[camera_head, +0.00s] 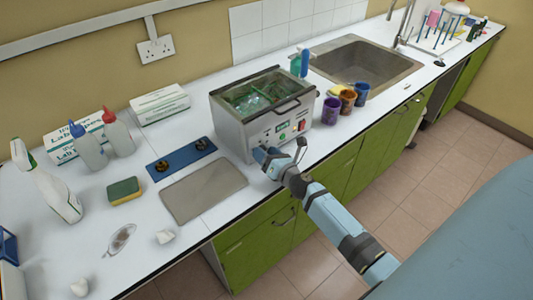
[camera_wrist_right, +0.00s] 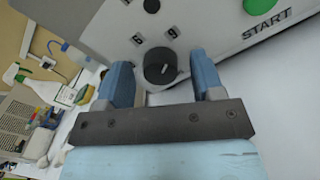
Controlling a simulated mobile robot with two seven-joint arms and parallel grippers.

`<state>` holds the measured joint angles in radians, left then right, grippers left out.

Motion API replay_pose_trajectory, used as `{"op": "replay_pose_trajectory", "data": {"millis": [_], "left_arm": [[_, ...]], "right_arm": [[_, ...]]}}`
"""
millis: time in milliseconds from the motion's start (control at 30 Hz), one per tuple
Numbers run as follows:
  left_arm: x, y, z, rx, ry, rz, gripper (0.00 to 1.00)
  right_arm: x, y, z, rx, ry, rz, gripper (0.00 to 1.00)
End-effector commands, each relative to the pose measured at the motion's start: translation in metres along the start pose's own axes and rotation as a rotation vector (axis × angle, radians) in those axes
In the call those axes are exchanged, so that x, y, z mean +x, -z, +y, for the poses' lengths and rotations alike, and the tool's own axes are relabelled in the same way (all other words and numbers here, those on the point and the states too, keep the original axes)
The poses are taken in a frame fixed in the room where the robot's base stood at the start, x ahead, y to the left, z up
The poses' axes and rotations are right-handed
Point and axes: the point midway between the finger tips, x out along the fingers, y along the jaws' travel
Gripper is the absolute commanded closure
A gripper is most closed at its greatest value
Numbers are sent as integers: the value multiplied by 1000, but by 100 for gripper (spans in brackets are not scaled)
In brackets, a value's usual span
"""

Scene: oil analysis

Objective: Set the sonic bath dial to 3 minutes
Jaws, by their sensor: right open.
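The sonic bath (camera_head: 240,122) is a grey metal box with an open-looking top, standing on the white counter. Its front panel carries a display, small buttons and a red switch. My right gripper (camera_head: 262,155) is at the left part of this front panel. In the right wrist view the dial (camera_wrist_right: 160,68) is a dark round knob with a light pointer mark, with printed numbers above it. My right gripper (camera_wrist_right: 160,85) is open, one blue finger on each side of the dial. I cannot tell whether the fingers touch it. My left gripper is not in view.
A green START button (camera_wrist_right: 260,6) is on the same panel. A flat grey plate (camera_head: 204,190) lies left of the bath, with a blue stand (camera_head: 182,158) behind it. Coloured cups (camera_head: 347,102) stand to the right, near the sink (camera_head: 362,62). The counter's front edge is close to the bath.

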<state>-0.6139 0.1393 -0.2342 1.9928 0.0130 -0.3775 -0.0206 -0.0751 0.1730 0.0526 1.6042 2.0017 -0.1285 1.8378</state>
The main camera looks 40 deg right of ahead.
Motion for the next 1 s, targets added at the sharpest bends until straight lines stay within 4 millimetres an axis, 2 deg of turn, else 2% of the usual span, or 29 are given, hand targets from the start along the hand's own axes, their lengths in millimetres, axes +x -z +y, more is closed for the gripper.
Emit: {"op": "replay_pose_trajectory", "data": {"millis": [33,233,267,667,1000], "left_arm": [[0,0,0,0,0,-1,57],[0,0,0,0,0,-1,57],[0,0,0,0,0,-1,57],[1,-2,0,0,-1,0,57],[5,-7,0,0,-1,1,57]], "right_arm": [[0,0,0,0,0,0,39],[0,0,0,0,0,0,85],[0,0,0,0,0,0,87],[0,0,0,-73,0,-1,87],[0,1,1,-337,0,-1,87]]}}
